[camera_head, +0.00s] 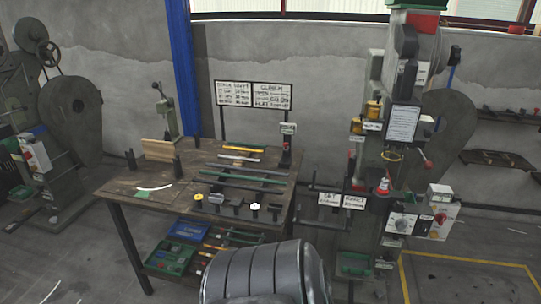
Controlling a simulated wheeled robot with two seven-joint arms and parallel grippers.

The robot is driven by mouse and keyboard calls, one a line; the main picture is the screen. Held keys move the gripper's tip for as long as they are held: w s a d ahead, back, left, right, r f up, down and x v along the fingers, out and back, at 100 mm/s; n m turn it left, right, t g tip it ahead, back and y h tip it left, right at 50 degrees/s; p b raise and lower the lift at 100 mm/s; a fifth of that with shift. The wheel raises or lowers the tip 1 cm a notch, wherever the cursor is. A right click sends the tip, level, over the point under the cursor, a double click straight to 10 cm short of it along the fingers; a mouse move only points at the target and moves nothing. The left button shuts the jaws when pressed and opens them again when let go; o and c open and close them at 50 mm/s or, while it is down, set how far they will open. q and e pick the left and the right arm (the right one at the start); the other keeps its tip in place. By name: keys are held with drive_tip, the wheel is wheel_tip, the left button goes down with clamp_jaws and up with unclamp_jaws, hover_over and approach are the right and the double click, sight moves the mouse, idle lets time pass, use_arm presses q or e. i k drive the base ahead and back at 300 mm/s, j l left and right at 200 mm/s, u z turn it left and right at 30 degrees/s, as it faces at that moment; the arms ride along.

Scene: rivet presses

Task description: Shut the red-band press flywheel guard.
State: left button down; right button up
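A tall grey-green press (395,125) stands at the right, with a red band (422,22) near its top. A large rounded dark grey-green plate (450,125), which looks like its flywheel guard, shows behind the column on the right. The column hides part of this plate. I cannot tell whether the guard is open or shut, and I see no clear handle on it. Neither of my grippers is in view, so nothing is seen touching the press.
A wooden workbench (118,188) with tools and bars stands left of the press. Another press (70,115) with a rounded cover stands at far left. A blue post (181,70) rises behind the bench. Yellow floor lines (465,259) mark open floor at lower right.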

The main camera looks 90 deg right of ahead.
sight(444, 147)
drive_tip(key=z, duration=3.5)
drive_tip(key=i+l+z, duration=0.3)
drive_tip(key=l+z, duration=0.2)
drive_tip(key=i+l+z, duration=0.3)
drive_tip(key=z, duration=0.2)
drive_tip(key=i+l+z, duration=0.15)
drive_tip(key=i+z, duration=0.8)
drive_tip(key=i+u, duration=0.3)
drive_tip(key=i, duration=0.2)
drive_tip(key=i+l+u, duration=0.25)
drive_tip(key=i, duration=0.3)
drive_tip(key=i+l+u, duration=0.1)
drive_tip(key=i+u, duration=0.2)
drive_tip(key=i, duration=0.2)
